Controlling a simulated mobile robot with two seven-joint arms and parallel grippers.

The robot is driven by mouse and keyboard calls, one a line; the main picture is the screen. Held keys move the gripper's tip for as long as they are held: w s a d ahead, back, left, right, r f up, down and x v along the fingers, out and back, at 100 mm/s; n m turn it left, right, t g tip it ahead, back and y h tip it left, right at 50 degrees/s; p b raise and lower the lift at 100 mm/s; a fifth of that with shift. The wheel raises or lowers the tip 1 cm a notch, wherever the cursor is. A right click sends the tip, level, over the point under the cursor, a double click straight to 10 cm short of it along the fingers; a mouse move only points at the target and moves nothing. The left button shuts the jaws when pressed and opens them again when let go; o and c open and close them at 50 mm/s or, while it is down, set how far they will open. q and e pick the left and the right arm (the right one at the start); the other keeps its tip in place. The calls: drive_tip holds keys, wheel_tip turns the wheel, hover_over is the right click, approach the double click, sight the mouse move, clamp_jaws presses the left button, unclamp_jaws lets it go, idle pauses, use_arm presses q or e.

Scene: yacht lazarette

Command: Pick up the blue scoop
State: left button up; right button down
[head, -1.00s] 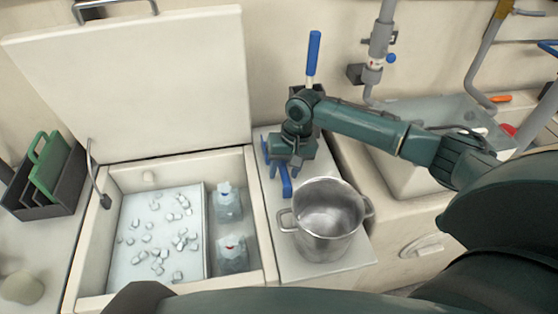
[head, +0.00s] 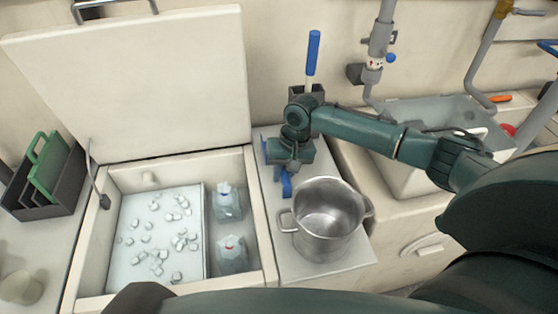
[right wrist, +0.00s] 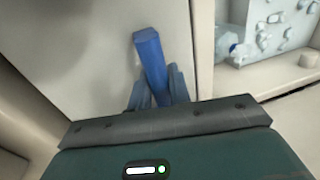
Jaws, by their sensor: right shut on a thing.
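The blue scoop (head: 286,187) is on the narrow white counter strip, left of the steel pot. Only part of it shows below my right gripper (head: 281,168) in the head view. In the right wrist view the scoop's blue handle (right wrist: 151,60) stands between the blue fingers of my right gripper (right wrist: 157,92). The fingers are shut on it. I cannot tell whether the scoop still touches the counter. My left gripper is not in view.
The steel pot (head: 328,215) stands close to the right of the scoop. The open ice bin (head: 128,235) with cubes and two bottles lies to the left. A dark holder with a blue-handled tool (head: 313,55) stands behind. The sink (head: 405,175) is at the right.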

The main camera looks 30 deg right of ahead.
wheel_tip(320, 180, up, 10)
drive_tip(key=shift+f+p, duration=0.15)
drive_tip(key=shift+p, duration=0.4)
drive_tip(key=shift+r, duration=0.2)
